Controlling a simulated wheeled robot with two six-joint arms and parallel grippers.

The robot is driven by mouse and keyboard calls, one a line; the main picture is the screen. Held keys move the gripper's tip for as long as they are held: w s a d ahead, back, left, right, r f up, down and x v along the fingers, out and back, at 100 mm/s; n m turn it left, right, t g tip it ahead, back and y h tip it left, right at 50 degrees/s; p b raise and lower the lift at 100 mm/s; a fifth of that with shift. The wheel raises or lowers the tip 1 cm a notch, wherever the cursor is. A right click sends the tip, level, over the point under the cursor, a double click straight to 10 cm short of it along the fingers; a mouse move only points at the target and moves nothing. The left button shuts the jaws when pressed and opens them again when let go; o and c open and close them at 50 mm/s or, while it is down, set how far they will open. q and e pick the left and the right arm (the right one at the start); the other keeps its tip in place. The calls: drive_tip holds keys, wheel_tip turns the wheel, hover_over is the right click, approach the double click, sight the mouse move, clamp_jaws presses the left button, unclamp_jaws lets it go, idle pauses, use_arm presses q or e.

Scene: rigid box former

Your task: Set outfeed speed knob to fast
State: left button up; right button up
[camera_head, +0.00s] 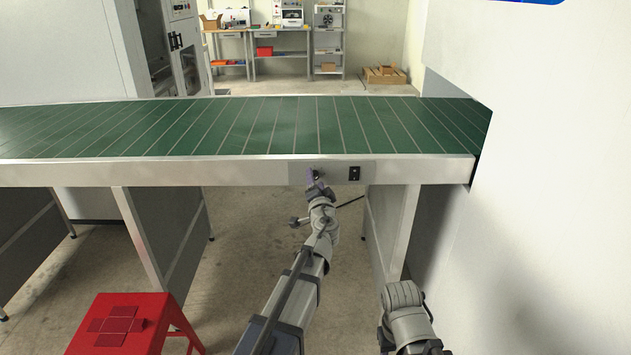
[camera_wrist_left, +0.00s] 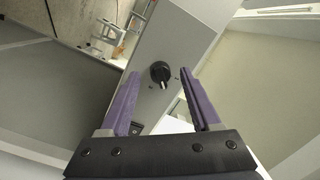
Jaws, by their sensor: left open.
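The outfeed speed knob (camera_wrist_left: 160,73) is a round black knob with a pointer, on the grey side panel of the conveyor. In the left wrist view it sits between and just beyond the purple fingers of my left gripper (camera_wrist_left: 158,95), which is open. The fingers do not appear to touch it. I cannot read any speed marks. My right gripper does not show.
The green conveyor belt (camera_head: 290,125) runs across above the front rail (camera_head: 230,172). A red step stool (camera_head: 125,322) stands front left. A white wall (camera_head: 550,220) closes the right side.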

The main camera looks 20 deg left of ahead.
use_arm(q)
drive_tip(key=shift+w+a, duration=0.15)
drive_tip(key=shift+w, duration=0.2)
drive_tip(key=shift+c, duration=0.2)
clamp_jaws()
